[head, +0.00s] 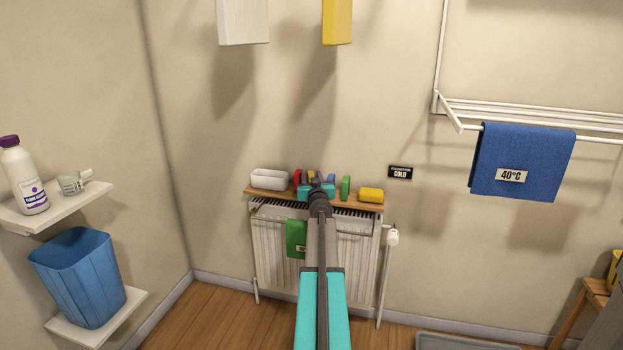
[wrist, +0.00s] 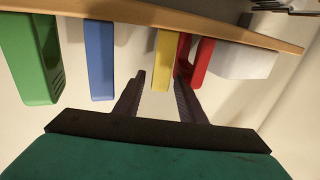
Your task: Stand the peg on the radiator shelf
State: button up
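Several upright coloured pieces stand on the wooden radiator shelf (head: 335,203). They are a red piece (wrist: 196,62), a yellow piece (wrist: 167,60), a blue piece (wrist: 100,60) and a green piece (wrist: 32,60) with slots. I cannot tell which is the peg. The wrist view is upside down, with the shelf edge (wrist: 150,14) at the top. My gripper (wrist: 160,77) is open, fingers apart, at the shelf. The yellow piece shows in the gap near one fingertip; contact is unclear. My arm hides the middle of the shelf in the head view.
A white dish (head: 269,179) sits at the shelf's left end and a yellow block (head: 371,195) at its right end. A green cloth (head: 296,239) hangs on the radiator (head: 276,242). White (head: 243,22) and yellow (head: 337,22) boxes jut from the wall above.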

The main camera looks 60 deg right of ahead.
jog(key=shift+r, duration=0.15)
jog(key=b+v, duration=0.1)
jog(key=v, duration=1.1)
dwell(0.3)
dwell(0.8)
